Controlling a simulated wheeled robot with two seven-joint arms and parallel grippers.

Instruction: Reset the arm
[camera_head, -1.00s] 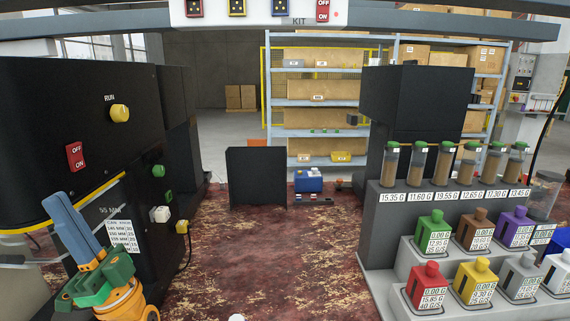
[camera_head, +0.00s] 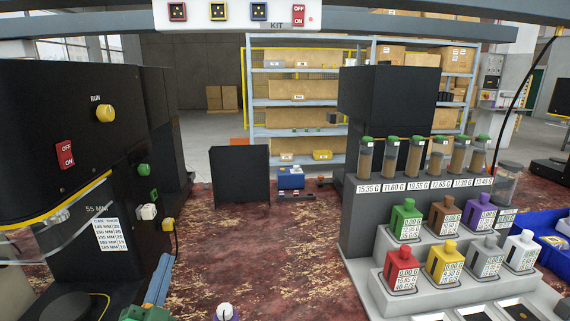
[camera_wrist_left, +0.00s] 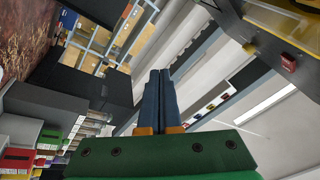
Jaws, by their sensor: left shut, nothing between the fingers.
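My left gripper (camera_head: 158,280) shows at the bottom left of the head view, with blue fingers and a green body partly cut off by the lower edge. In the left wrist view its two blue fingers (camera_wrist_left: 159,95) lie together, shut with nothing between them. It is beside the black seamer machine (camera_head: 60,130) and touches no object that I can see. My right gripper is not in view.
The seamer carries a red OFF/ON switch (camera_head: 65,154) and a yellow RUN knob (camera_head: 105,113). On the right, a grey stepped stand (camera_head: 365,240) holds coloured bottles and tubes. A black panel (camera_head: 240,177) stands ahead.

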